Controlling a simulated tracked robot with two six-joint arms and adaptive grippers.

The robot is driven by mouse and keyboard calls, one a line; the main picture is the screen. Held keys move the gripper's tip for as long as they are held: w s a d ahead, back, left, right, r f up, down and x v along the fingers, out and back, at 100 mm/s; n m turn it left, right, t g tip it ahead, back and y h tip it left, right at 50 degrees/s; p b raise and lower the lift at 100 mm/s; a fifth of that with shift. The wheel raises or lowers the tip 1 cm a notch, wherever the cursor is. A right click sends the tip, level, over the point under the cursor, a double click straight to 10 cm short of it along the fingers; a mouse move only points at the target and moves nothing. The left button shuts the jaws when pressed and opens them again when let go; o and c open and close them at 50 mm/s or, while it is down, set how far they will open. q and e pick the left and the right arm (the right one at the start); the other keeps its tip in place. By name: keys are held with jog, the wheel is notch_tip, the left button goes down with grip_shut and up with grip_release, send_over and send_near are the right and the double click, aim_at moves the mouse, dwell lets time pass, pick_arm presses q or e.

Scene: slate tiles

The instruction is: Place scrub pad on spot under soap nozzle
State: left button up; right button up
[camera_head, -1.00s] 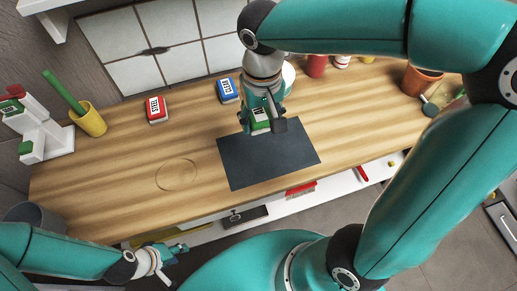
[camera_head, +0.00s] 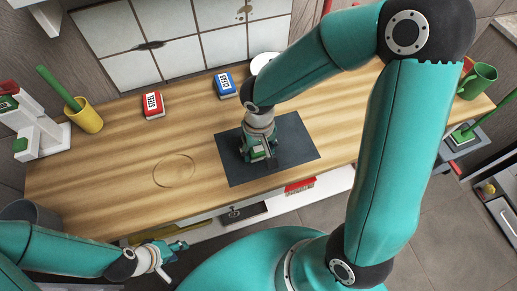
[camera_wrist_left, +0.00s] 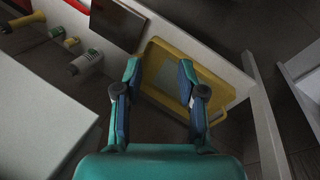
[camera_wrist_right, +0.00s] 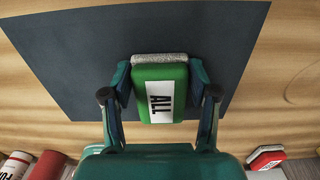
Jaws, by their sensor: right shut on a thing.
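The green-and-white scrub pad labelled ALL (camera_wrist_right: 160,95) is between the fingers of my right gripper (camera_wrist_right: 160,80), which is shut on it. In the head view, my right gripper (camera_head: 258,153) holds the pad low over the dark slate mat (camera_head: 290,145); I cannot tell whether the pad touches it. A faint ring (camera_head: 174,171) marks the wood left of the mat. I cannot pick out a soap nozzle for certain; a white stand (camera_head: 38,133) with green and red parts is at the far left. My left gripper (camera_wrist_left: 160,75) is open and empty, off the counter's front edge.
A red STEEL pad (camera_head: 153,105) and a blue pad (camera_head: 225,86) lie toward the back. A yellow cup (camera_head: 87,119) holds a green-handled tool. A white plate (camera_head: 263,62) is at the back, partly hidden by my arm. The wood around the ring is clear.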

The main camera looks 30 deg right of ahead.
jog(key=shift+f, duration=0.2)
jog(key=o, duration=1.1)
jog(key=shift+r, duration=0.1)
jog(key=shift+c, duration=0.2)
